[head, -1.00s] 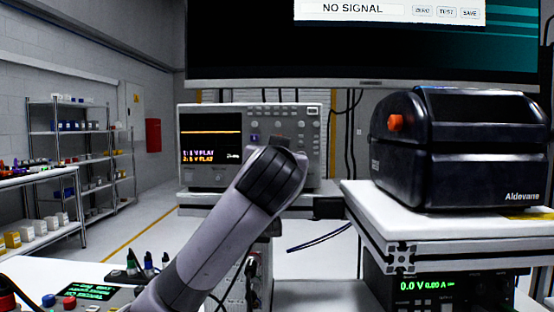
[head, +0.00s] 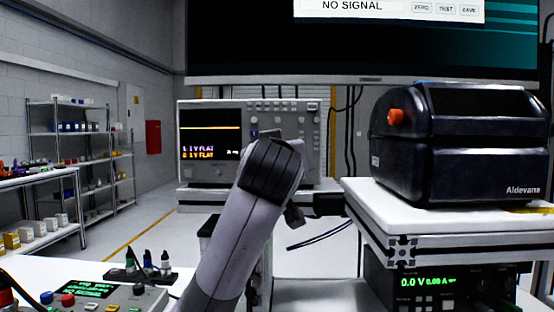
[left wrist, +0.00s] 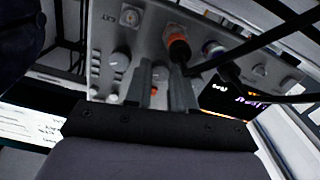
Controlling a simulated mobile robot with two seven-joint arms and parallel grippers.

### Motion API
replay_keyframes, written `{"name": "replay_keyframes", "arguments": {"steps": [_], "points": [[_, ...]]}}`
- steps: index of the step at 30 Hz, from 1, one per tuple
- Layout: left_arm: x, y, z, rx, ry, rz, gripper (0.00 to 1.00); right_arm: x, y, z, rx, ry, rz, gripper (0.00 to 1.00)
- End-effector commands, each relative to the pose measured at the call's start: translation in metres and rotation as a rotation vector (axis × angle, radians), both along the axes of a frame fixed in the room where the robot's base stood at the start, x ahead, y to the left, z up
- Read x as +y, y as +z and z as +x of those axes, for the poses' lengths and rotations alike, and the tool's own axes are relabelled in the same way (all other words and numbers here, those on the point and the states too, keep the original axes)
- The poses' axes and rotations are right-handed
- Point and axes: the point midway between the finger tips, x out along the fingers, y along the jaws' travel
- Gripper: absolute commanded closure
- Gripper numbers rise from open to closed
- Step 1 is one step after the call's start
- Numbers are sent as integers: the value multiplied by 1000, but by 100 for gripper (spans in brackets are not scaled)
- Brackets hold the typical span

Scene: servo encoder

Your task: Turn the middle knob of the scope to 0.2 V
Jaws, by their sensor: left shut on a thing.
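The scope (head: 226,112) stands at the back centre in the head view, its screen (head: 208,135) showing a flat orange line and two small channel lines ending in "FLAT"; their volt values are too blurred to read surely. My left arm covers the lower middle of its panel. In the left wrist view, the scope panel (left wrist: 105,42) shows tilted, with several knobs and cable plugs. My left gripper (left wrist: 161,76) is at the panel, its two fingers shut on a small grey knob (left wrist: 160,73) between them. I cannot read the knob's setting or its markings. My right gripper is not in view.
An orange-tipped plug (left wrist: 178,47) and dark cables crowd the fingers. A black Aldevane case (head: 455,150) sits on a white shelf at right, above a power supply (head: 430,285). A control box (head: 100,300) is at lower left. The monitor (head: 320,45) reads NO SIGNAL.

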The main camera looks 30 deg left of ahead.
Motion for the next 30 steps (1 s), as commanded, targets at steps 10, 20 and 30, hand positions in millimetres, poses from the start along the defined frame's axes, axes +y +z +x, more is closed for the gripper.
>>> {"name": "replay_keyframes", "arguments": {"steps": [10,20,30], "points": [[-1,-1,0,-139,-1,-297,100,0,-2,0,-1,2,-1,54],[-1,0,0,-242,0,-506,100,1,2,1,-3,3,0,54],[0,0,0,-290,2,-602,100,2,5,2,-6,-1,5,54]]}}
